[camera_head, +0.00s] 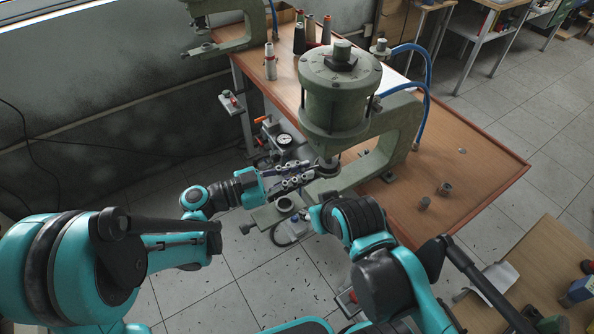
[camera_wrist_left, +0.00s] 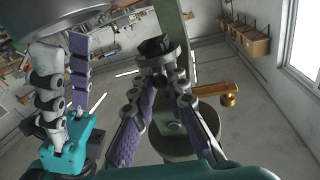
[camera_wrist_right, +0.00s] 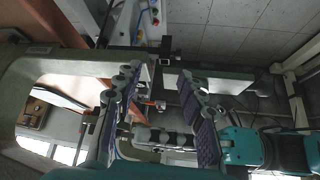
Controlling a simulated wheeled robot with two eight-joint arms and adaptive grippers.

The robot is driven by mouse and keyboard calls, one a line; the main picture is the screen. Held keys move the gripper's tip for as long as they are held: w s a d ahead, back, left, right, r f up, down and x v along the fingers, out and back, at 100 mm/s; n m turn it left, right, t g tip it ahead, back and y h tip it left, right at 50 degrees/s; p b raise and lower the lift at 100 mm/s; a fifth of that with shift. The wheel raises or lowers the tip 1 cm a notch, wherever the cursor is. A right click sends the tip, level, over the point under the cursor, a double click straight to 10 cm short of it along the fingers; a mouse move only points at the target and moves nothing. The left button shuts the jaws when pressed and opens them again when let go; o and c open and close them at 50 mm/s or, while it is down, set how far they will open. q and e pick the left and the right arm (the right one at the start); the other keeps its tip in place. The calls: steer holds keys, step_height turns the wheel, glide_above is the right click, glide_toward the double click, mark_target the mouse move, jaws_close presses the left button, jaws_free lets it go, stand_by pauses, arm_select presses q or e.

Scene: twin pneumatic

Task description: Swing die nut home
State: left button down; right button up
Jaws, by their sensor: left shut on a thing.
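A green pneumatic press (camera_head: 342,90) stands at the table edge. The dark die nut (camera_head: 328,163) sits under its cylinder, partly covered by my left gripper (camera_head: 312,172). In the left wrist view the fingers of this gripper (camera_wrist_left: 164,76) converge on the dark nut (camera_wrist_left: 155,48) and are shut on it. My right gripper (camera_wrist_right: 157,78) is open, its two fingers apart with nothing held between them; the left gripper's fingers show beyond. In the head view my right arm hides most of it. It also shows at the left of the left wrist view (camera_wrist_left: 62,85).
The wooden table (camera_head: 460,185) carries thread cones (camera_head: 270,65) at the back and two small metal cylinders (camera_head: 424,203) at the right. Blue hoses (camera_head: 428,90) run behind the press. A second press (camera_head: 235,35) stands at upper left. The tiled floor (camera_head: 205,290) is open below.

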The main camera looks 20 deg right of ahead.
arm_select(q)
steer(key=c, duration=1.5)
jaws_free()
steer(key=a, duration=1.2)
steer(key=shift+s, duration=0.35)
